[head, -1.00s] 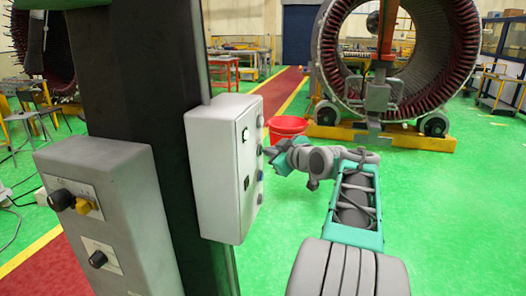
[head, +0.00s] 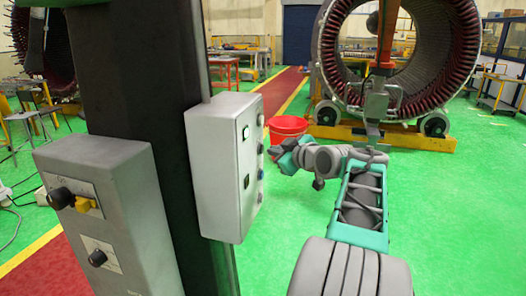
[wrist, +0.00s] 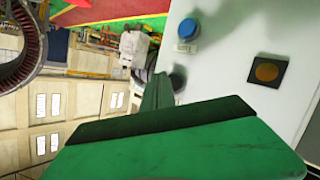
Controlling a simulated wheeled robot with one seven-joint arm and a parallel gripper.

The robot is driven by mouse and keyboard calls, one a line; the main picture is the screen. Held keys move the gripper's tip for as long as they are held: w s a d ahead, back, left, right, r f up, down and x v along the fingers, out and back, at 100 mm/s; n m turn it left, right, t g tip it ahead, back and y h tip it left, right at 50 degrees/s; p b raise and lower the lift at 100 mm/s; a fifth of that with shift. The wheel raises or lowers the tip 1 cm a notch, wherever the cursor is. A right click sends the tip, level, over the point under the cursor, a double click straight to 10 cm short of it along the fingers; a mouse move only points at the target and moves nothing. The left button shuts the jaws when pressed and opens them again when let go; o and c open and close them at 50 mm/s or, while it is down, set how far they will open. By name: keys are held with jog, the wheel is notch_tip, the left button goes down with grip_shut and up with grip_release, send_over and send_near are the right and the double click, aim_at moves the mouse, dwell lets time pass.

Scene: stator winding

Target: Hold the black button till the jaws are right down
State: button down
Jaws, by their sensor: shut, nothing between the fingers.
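The grey-white control box (head: 222,165) is on the dark column at centre left, with several round buttons along its right side. My gripper (head: 271,153) is shut and empty, its tip at that side near the second button from the top. In the wrist view my green finger (wrist: 160,118) reaches to a dark round button (wrist: 178,74), partly hidden behind it. The tip looks close to or on it; I cannot tell how far it is pressed. A blue button (wrist: 187,28) is above it. The grey jaw assembly (head: 375,104) hangs from an orange arm before the stator ring (head: 330,60).
A yellow-orange button (wrist: 267,72) in a black square is on the box face. A second grey box (head: 110,215) with knobs is at the lower left. A red tub (head: 288,127) stands behind my gripper. The green floor at right is open.

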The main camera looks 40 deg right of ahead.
jog(key=shift+s+d, duration=0.1)
jog(key=shift+d, duration=0.05)
jog(key=s+d, duration=0.1)
jog(key=s, duration=0.1)
jog(key=s+d, duration=0.2)
dwell(0.5)
dwell(0.8)
